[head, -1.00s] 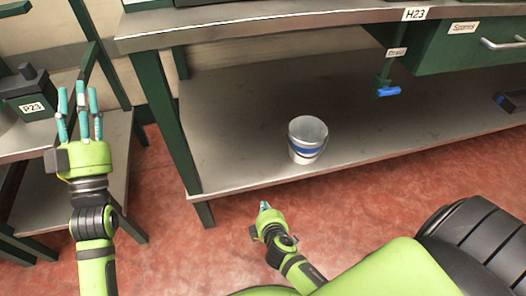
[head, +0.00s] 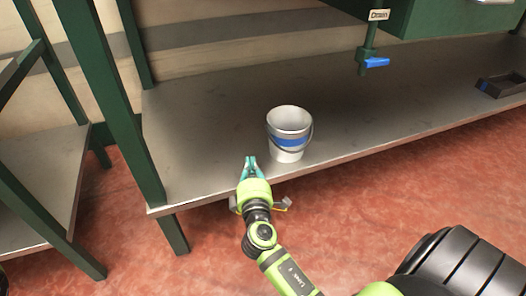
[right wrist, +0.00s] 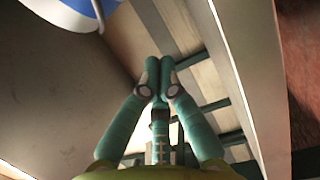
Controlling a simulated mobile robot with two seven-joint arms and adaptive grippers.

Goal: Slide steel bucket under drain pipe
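The steel bucket (head: 288,122), pale with a blue band and a wire handle, stands upright on the lower shelf (head: 205,115) near its front edge. The drain pipe (head: 366,52), green with a blue lever and a "Drain" label, hangs behind and to the right of the bucket. The bucket is not under it. My right gripper (head: 250,160) is at the shelf's front edge, just left of the bucket and apart from it. In the right wrist view its fingertips (right wrist: 158,66) meet with nothing between them, and part of the bucket (right wrist: 75,10) shows at top left. My left gripper is out of view.
A dark tray (head: 503,85) lies at the shelf's right end. A green table leg (head: 125,110) stands at the shelf's left end, with another bench (head: 50,175) further left. The shelf between bucket and pipe is clear.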

